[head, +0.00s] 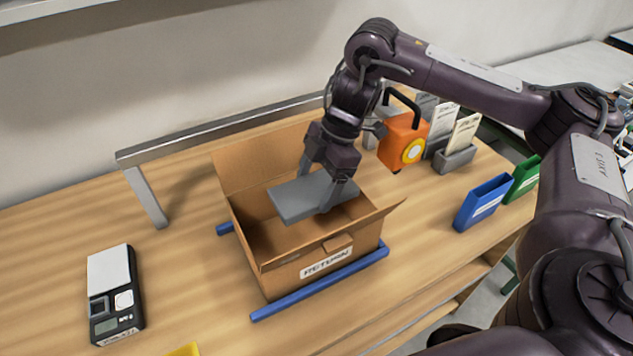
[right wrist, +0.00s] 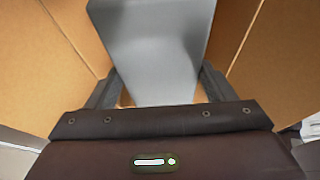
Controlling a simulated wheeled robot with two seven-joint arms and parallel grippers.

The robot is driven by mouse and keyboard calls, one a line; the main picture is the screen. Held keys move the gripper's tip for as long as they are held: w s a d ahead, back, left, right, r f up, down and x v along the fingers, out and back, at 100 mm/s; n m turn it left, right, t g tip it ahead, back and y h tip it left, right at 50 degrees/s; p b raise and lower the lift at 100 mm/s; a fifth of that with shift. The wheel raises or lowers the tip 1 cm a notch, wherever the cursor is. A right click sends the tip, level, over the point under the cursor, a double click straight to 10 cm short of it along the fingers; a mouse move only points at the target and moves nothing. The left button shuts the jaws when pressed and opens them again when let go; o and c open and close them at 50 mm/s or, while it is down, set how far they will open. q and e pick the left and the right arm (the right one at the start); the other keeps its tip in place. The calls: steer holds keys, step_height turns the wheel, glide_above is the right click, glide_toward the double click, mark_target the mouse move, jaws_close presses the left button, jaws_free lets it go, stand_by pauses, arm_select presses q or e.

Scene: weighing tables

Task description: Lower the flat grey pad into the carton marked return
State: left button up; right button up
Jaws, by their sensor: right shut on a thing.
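The flat grey pad (head: 297,200) is held in my right gripper (head: 318,192), whose fingers are shut on it. The pad is over the open top of the carton marked return (head: 282,277), about level with its walls and close to flat. In the right wrist view the pad (right wrist: 155,60) lies between the two fingers (right wrist: 157,92), with brown carton walls on both sides. How far the pad is above the carton's floor I cannot tell. My left gripper is not in view.
Blue rails (head: 318,292) lie along the carton's sides. A scale (head: 113,292) stands at the left. An orange device (head: 397,140), card holders (head: 454,158), a blue bin (head: 482,204) and a green bin (head: 524,178) stand to the right. A grey metal bar (head: 225,127) runs behind the carton.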

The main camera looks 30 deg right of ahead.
step_height(320, 180, down, 13)
steer(key=b, duration=0.6)
steer(key=shift+r, duration=0.2)
steer(key=shift+f+b, duration=0.3)
steer(key=shift+f, duration=0.15)
steer(key=shift+f, duration=0.25)
stand_by(0.6)
steer(key=o, duration=1)
steer(key=shift+r, duration=0.35)
step_height(320, 180, up, 3)
steer(key=shift+f, duration=0.1)
step_height(320, 180, up, 16)
steer(key=p, duration=0.8)
steer(key=shift+r, duration=0.25)
